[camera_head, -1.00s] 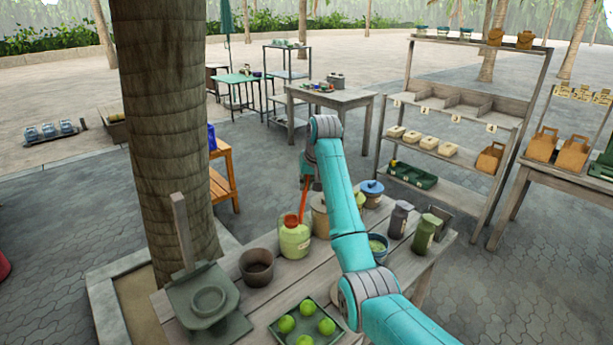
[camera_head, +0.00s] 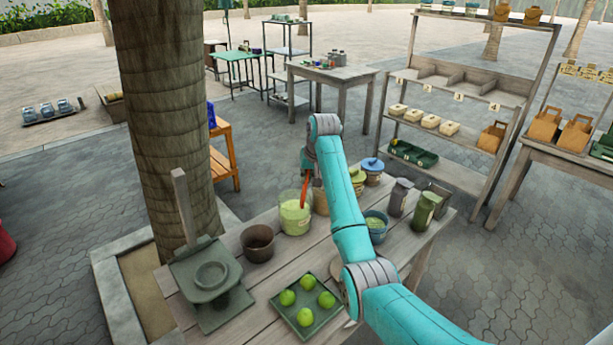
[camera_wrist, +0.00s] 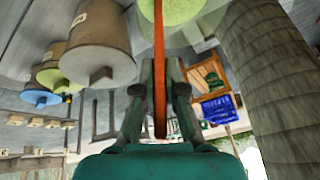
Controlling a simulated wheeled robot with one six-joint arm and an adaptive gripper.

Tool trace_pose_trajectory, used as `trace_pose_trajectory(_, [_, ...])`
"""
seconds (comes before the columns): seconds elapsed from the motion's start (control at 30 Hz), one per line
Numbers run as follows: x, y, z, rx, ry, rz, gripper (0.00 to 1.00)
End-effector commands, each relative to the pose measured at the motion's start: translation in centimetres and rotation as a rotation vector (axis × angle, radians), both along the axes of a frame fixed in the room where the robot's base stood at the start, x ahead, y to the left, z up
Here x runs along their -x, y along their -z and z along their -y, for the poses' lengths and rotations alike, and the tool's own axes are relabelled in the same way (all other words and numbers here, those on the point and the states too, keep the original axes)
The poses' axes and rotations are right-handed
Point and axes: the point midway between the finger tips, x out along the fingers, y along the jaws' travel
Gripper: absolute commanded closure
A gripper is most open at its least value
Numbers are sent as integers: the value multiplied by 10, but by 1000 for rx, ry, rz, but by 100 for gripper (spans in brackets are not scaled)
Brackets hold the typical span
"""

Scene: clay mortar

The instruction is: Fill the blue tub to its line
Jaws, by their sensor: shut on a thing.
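The blue tub (camera_head: 376,225) stands on the wooden table, right of my arm, with green stuff inside; its fill line cannot be made out. A jar of light green material (camera_head: 295,217) stands open left of my arm. My gripper (camera_wrist: 160,80) is shut on an orange-red handle (camera_wrist: 159,40). That handle (camera_head: 305,190) slants down into the green jar in the head view; its lower end is hidden. My gripper is above the jar and mostly hidden behind my arm in the head view. The jar also shows at the top of the wrist view (camera_wrist: 175,10).
A brown pot (camera_head: 257,243), a tray of green fruit (camera_head: 318,316) and a grey-green stand (camera_head: 208,285) are left of my arm. Lidded pots (camera_head: 372,172) and dark canisters (camera_head: 425,211) crowd the table's right. A palm trunk (camera_head: 165,110) rises behind at left.

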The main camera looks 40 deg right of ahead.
Motion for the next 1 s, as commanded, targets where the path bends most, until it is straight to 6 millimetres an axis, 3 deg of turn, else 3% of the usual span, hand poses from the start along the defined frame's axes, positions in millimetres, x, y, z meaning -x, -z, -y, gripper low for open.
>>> trace_pose_trajectory(0.57, [0, -1, 0, 0, 0, 1, 100])
trace_pose_trajectory(1.0, [-1, -43, 0, 2, 0, 3, 100])
